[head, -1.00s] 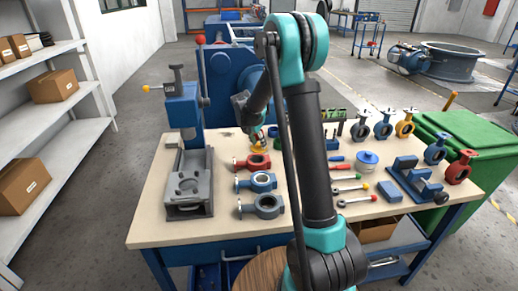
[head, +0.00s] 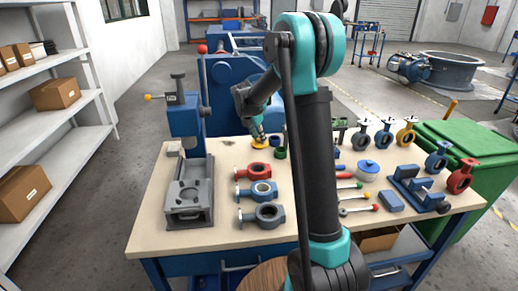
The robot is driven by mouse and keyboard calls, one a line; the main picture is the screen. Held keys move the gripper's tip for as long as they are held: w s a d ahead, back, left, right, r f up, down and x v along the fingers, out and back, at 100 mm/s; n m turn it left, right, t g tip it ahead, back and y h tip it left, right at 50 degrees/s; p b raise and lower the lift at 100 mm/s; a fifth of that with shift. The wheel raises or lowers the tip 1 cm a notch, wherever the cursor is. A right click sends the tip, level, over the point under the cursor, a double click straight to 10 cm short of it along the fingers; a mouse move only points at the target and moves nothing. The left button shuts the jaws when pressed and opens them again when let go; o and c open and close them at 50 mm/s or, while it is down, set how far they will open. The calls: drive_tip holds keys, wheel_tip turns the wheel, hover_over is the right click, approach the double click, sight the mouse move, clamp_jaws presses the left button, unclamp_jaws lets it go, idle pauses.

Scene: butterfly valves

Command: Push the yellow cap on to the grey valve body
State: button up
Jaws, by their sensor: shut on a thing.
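My gripper (head: 256,136) is over the far side of the workbench, pointing down, small in the head view. It is shut on the yellow cap (head: 259,143), which shows as a small yellow shape at the fingertips. Whether the cap is clear of the bench or touches something below is too small to tell. I cannot pick out the grey valve body for certain. A red valve (head: 258,171) and two blue valves (head: 258,190) (head: 266,214) lie in a column nearer to me than the cap.
A press with a grey base (head: 188,212) stands at the left of the bench. A green cylinder (head: 280,153) is right of the gripper. Upright valves (head: 383,138), tools (head: 358,210) and a blue vise (head: 418,190) fill the right side. My arm hides the middle.

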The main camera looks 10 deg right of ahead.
sight(259, 140)
wheel_tip(259, 140, up, 16)
drive_tip(key=shift+f, duration=0.15)
idle(0.4)
